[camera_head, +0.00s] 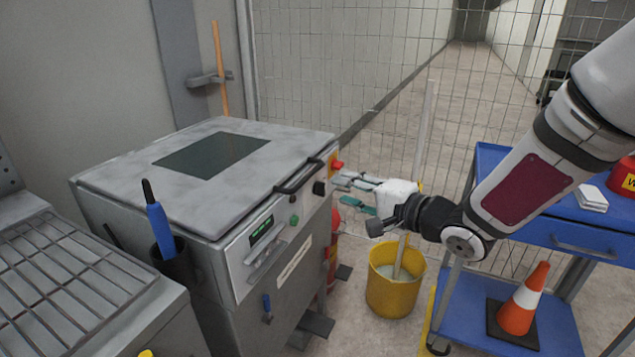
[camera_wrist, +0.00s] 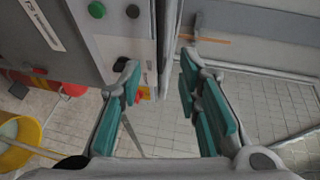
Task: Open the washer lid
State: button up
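The washer (camera_head: 300,235) is a grey metal cabinet at the left centre of the head view. Its flat lid (camera_head: 120,185) has a dark window and lies shut on top. A black bar handle (camera_head: 301,178) sits at the lid's front edge, near the right corner. My gripper (camera_head: 343,195) is just right of that corner, beside the control panel, and apart from the handle. In the wrist view, my gripper (camera_wrist: 163,92) has its two teal-padded fingers spread with nothing between them. The washer's panel (camera_wrist: 105,40) fills the upper left there.
A red button (camera_head: 337,165) is close to my fingers. A yellow bucket (camera_head: 394,282) stands below my gripper. A blue cart (camera_head: 510,300) with an orange cone (camera_head: 524,300) is at right. A wire fence (camera_head: 350,60) stands behind. A blue-handled tool (camera_head: 159,227) stands in a black holder at left.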

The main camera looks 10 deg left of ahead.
aim_at(310, 178)
jog(key=b+x, duration=0.3)
jog(key=x, duration=1)
jog(key=shift+w+a+f+b, duration=0.15)
jog(key=shift+b, duration=0.15)
grip_shut()
